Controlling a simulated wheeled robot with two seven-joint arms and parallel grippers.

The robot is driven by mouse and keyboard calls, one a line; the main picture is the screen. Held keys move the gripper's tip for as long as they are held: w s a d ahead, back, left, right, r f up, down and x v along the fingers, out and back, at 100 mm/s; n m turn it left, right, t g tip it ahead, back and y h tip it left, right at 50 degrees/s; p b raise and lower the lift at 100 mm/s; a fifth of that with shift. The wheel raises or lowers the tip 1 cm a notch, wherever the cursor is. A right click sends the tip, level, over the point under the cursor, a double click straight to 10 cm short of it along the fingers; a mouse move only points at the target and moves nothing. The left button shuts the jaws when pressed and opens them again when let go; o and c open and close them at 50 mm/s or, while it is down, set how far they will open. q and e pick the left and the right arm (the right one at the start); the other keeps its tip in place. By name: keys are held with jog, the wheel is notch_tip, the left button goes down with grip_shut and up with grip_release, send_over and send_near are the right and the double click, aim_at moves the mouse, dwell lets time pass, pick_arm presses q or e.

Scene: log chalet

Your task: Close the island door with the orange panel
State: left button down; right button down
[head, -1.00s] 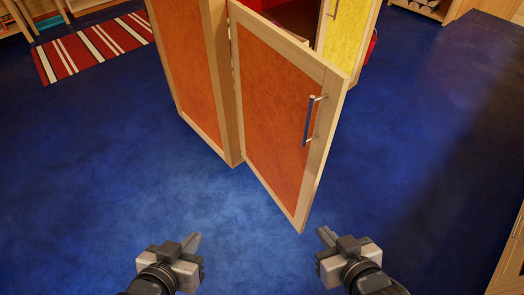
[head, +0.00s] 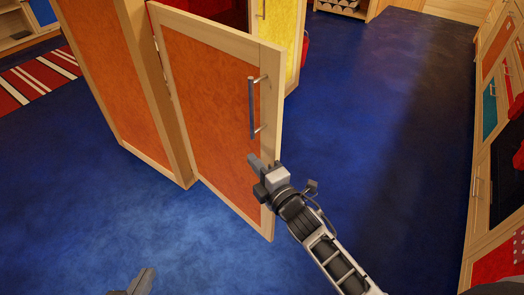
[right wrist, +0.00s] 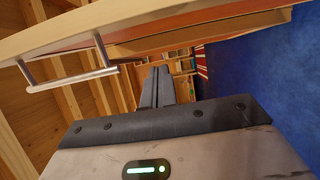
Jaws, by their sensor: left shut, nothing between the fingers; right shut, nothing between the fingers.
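The island door (head: 215,110) has an orange panel in a light wood frame and stands open, swung out from the island. Its metal bar handle (head: 252,108) is near the free edge. My right gripper (head: 254,162) is shut and empty, just below the handle in the head view; whether it touches the door is not clear. In the right wrist view the shut fingers (right wrist: 158,88) show beside the door's edge, with the handle (right wrist: 68,72) to their left. My left gripper (head: 142,280) is shut, partly cut off at the bottom edge, away from the door.
The island's orange side panel (head: 120,60) is left of the door. A door with a yellow panel (head: 278,35) stands open behind it. A cabinet row (head: 490,140) lines the right side. The blue floor is clear around the door.

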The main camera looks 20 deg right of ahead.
aim_at(263, 149)
jog(key=w+d, duration=0.1)
jog(key=w, duration=0.1)
jog(key=w+d, duration=0.1)
jog(key=shift+w+d, duration=0.15)
jog(key=shift+w, duration=0.25)
jog(key=shift+w+d, duration=0.15)
jog(key=shift+d, duration=0.15)
jog(key=shift+d, duration=0.1)
